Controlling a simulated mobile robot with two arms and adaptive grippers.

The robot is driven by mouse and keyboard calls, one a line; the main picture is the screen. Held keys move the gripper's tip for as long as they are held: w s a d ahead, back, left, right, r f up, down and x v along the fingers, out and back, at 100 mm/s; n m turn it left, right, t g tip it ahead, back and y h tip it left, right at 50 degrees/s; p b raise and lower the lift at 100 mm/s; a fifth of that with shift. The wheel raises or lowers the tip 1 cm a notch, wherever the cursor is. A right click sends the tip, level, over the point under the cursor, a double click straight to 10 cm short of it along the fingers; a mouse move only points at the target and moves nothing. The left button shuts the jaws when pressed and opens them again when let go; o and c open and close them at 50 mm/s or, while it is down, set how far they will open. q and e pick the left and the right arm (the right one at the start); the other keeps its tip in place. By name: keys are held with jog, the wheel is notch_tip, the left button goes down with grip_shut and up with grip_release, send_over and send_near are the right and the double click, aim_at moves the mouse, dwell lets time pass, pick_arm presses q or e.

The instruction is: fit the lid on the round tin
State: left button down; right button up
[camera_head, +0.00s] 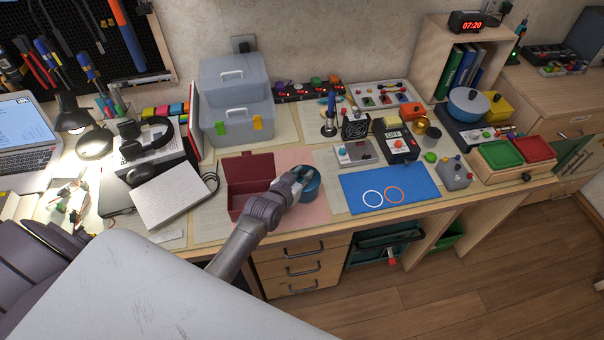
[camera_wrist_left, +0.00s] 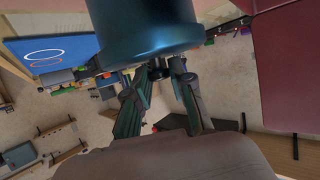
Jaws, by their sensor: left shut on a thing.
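The blue round tin (camera_head: 312,190) stands on the pink mat, right of the open dark red box. My left gripper (camera_head: 294,178) is at its left upper side and covers part of it. In the left wrist view a blue round body (camera_wrist_left: 145,30) fills the top, and the fingertips of my left gripper (camera_wrist_left: 163,72) close on a small dark part at its edge, which looks like the lid's knob. The line between lid and tin is hidden, so I cannot tell how the lid sits. My right gripper is not in view.
The dark red box (camera_head: 240,196) with its raised lid stands close left of the tin. A blue mat (camera_head: 400,198) with two rings lies to the right. A notebook (camera_head: 172,196) lies at the left. The pink mat (camera_head: 298,217) has some bare room in front of the tin.

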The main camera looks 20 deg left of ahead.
pick_arm(q)
jog(key=shift+f, duration=0.15)
jog(key=c, duration=0.9)
grip_release()
jog(key=shift+s, duration=0.2)
jog(key=v, duration=1.1)
jog(key=shift+s+a+r, duration=0.1)
jog(key=shift+s+r, duration=0.15)
jog(key=shift+r, duration=0.05)
